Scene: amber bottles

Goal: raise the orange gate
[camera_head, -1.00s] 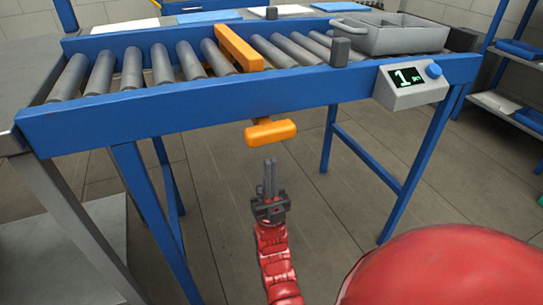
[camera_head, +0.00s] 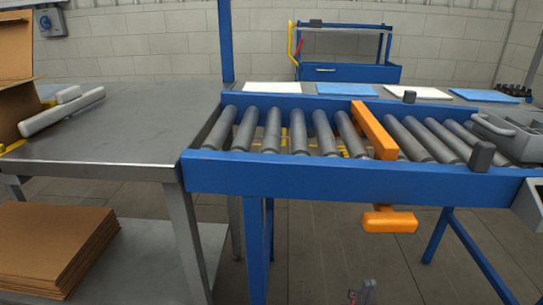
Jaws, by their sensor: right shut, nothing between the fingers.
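The orange gate (camera_head: 372,131) is a bar lying across the roller conveyor (camera_head: 300,172), right of its middle. An orange handle (camera_head: 390,221) hangs below the conveyor's front blue rail. My right gripper (camera_head: 363,290) shows only by its fingertips at the bottom edge, below and a little left of the handle. It is shut, empty and apart from the handle. The rest of that arm is out of the picture. My left gripper is not in view.
A grey tote (camera_head: 510,140) sits on the rollers at the right. A steel table (camera_head: 110,135) adjoins the conveyor's left end, with an open cardboard box (camera_head: 20,65) on it. Flat cardboard (camera_head: 50,245) lies on the lower shelf. Floor below the handle is clear.

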